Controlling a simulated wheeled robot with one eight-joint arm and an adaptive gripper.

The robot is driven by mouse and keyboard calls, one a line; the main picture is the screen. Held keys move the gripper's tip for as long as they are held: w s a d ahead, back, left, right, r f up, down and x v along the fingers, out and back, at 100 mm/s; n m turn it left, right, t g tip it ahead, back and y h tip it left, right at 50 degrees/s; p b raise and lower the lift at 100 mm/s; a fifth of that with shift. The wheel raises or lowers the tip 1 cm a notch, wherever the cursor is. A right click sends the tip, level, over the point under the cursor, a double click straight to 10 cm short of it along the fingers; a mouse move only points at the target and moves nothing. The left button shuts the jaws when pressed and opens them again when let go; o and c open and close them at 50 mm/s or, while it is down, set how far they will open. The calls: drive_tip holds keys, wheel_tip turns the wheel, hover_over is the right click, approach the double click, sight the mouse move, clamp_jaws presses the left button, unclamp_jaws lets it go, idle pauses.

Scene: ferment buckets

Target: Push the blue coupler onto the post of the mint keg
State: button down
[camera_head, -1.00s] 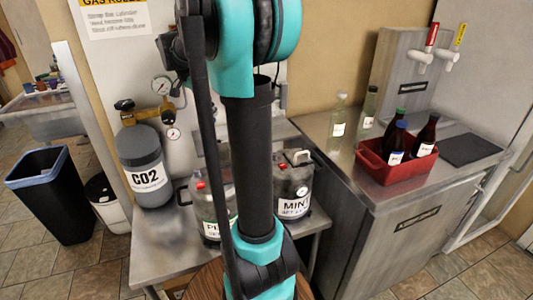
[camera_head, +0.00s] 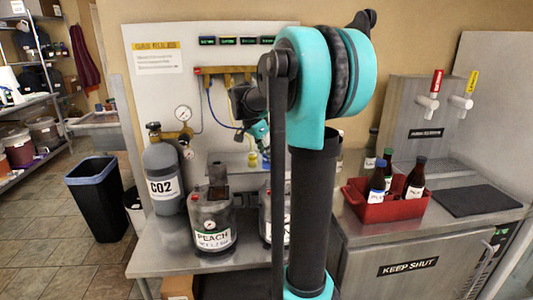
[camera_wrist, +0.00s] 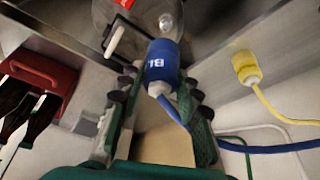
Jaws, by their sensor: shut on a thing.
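The blue coupler (camera_wrist: 161,62), with white lettering, is held between the fingers of my gripper (camera_wrist: 158,84) in the wrist view. Its blue hose (camera_wrist: 240,149) trails to the right. Beyond the coupler is a grey round keg top (camera_wrist: 140,18) with a small post (camera_wrist: 166,22); I cannot tell whether they touch. The mint keg (camera_head: 266,216) stands on the metal table (camera_head: 160,262) in the head view, mostly hidden behind my arm. In that view my gripper (camera_head: 258,130) is in front of the gas board, and its fingers are unclear.
The peach keg (camera_head: 212,222) and CO2 cylinder (camera_head: 162,180) stand left of the mint keg. A yellow coupler (camera_wrist: 246,68) hangs on its hose beside my gripper. A red crate (camera_head: 388,208) with bottles is on the right counter (camera_head: 355,225).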

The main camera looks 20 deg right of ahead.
sight(265, 162)
drive_tip(key=shift+f, duration=2.45)
drive_tip(key=shift+f, duration=1.65)
idle(2.4)
drive_tip(key=c, duration=1)
unclamp_jaws()
drive_tip(key=o, duration=0.7)
drive_tip(key=shift+c, duration=0.2)
